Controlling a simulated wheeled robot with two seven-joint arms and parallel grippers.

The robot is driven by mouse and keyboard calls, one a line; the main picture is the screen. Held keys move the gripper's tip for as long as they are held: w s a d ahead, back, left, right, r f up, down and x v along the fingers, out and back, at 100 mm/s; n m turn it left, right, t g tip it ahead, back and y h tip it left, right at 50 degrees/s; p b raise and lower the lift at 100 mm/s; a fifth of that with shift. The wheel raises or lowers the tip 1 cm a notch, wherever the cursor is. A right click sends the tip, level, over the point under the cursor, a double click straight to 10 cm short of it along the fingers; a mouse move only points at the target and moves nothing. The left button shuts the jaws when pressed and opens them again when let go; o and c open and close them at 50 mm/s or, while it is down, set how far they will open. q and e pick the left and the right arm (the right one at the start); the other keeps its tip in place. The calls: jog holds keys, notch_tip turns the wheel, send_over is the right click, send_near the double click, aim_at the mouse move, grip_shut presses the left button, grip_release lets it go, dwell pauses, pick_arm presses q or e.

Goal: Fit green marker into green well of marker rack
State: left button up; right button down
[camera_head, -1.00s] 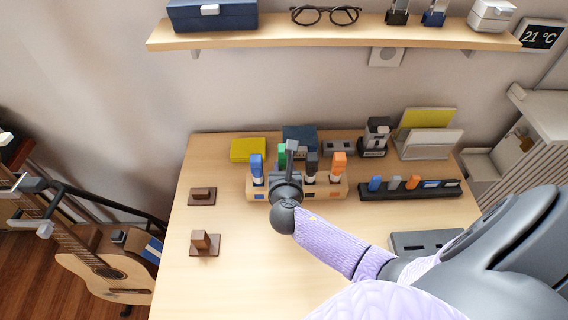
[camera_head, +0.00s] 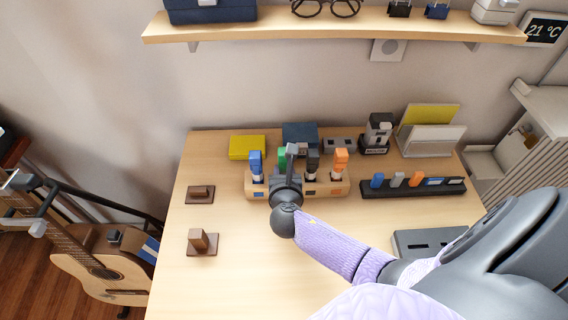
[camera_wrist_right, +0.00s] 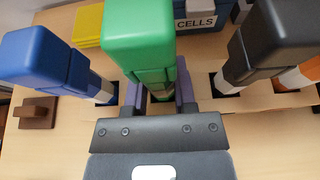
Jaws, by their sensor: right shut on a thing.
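The wooden marker rack (camera_head: 328,190) stands on the desk with blue (camera_head: 256,163), black (camera_head: 312,162) and orange (camera_head: 340,160) markers upright in it. My right gripper (camera_head: 289,170) is over the rack, between the blue and black markers. It is shut on the green marker (camera_wrist_right: 140,40), whose cap shows large in the right wrist view; a bit of green (camera_head: 282,154) shows in the head view. The green marker is upright in line with the others. Its lower end and the green well are hidden by the gripper.
Behind the rack lie a yellow box (camera_head: 247,146) and a dark blue box (camera_head: 300,134). A black holder (camera_head: 412,189) with several small items lies to the right. Two brown blocks (camera_head: 201,193) (camera_head: 203,241) sit at the left. The front-middle desk is clear.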

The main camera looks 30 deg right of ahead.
jog(key=shift+f, duration=0.3)
jog(key=shift+c, duration=1.8)
grip_release()
jog(key=p+v, duration=0.3)
jog(key=v, duration=0.7)
jog(key=shift+p, duration=0.4)
jog(key=shift+s+f, duration=0.1)
